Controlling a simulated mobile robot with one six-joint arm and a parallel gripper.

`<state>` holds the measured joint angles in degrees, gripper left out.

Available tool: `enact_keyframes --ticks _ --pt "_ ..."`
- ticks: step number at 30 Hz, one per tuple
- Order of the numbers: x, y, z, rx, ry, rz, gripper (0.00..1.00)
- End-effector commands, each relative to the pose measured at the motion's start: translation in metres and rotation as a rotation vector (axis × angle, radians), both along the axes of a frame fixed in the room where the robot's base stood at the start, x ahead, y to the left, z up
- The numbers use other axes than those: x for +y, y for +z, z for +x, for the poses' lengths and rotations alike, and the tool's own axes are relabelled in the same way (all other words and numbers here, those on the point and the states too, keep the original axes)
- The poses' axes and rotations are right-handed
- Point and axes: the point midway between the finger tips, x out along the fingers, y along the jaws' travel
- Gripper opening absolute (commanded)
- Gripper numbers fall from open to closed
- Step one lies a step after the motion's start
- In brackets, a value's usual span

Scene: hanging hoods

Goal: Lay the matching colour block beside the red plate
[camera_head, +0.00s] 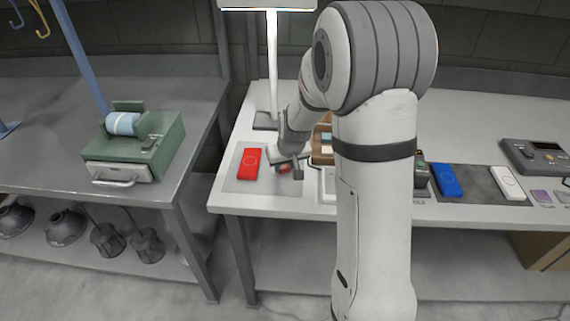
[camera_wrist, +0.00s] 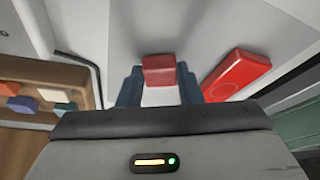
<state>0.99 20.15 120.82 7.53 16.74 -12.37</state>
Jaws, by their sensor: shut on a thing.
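The red plate (camera_head: 249,163) lies flat on a grey mat at the left end of the white table. It also shows in the wrist view (camera_wrist: 237,74), to the right of my gripper. My gripper (camera_head: 284,166) is low over the mat, just right of the plate. In the wrist view, my gripper (camera_wrist: 158,84) has a red block (camera_wrist: 158,70) between its two fingers. The block also shows in the head view (camera_head: 284,169), partly hidden by the gripper. A gap separates block and plate. I cannot tell whether the block touches the mat.
A wooden tray (camera_wrist: 84,72) with several coloured blocks stands close by, left in the wrist view. A blue plate (camera_head: 446,180) and a white plate (camera_head: 508,183) lie on a dark mat to the right. A lamp post (camera_head: 273,70) stands behind my gripper.

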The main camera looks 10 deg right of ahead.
Motion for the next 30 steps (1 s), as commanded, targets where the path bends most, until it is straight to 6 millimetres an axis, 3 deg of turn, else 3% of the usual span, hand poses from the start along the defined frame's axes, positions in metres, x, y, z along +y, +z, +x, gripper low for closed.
enact_keyframes --ticks 17,18,26,30 --pt "-0.001 -0.012 0.0 0.0 -0.001 0.0 0.09" --pt "-0.001 -0.011 0.0 0.0 -0.001 0.0 0.35" --pt "-0.001 -0.011 0.0 0.0 -0.001 -0.001 0.56" --pt "-0.001 -0.011 0.0 0.0 -0.002 0.0 0.57"
